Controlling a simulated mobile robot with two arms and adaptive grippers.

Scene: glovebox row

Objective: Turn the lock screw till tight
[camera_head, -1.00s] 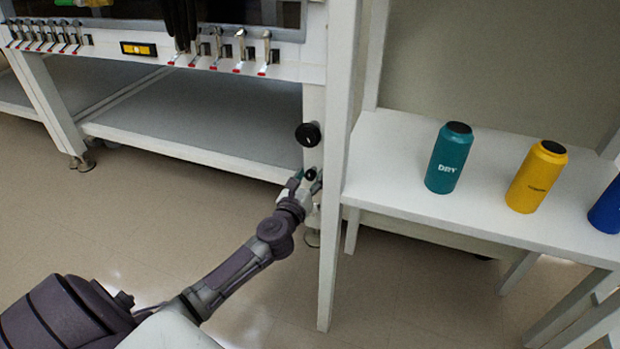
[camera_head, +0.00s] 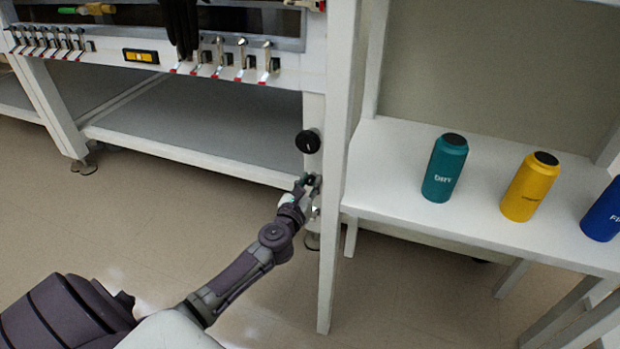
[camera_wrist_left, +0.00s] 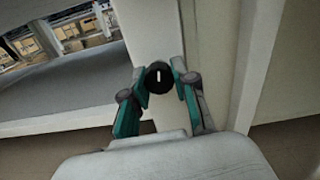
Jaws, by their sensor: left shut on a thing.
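The lock screw (camera_head: 309,180) is a small black knob on the white post of the glovebox frame. In the left wrist view the black knob (camera_wrist_left: 159,76) faces the camera and bears a white upright mark. My left gripper (camera_head: 308,184) is at the screw, with a finger on each side of it. In the left wrist view my left gripper's teal fingers (camera_wrist_left: 161,83) are shut on the knob. The fingers partly hide the screw in the head view. My right gripper is not in view.
A larger black knob (camera_head: 308,142) sits just above on the same post. A white shelf (camera_head: 390,190) at the right holds teal (camera_head: 444,168), yellow (camera_head: 530,187) and blue (camera_head: 604,213) bottles. A white upright (camera_head: 338,200) stands close to the right of my gripper.

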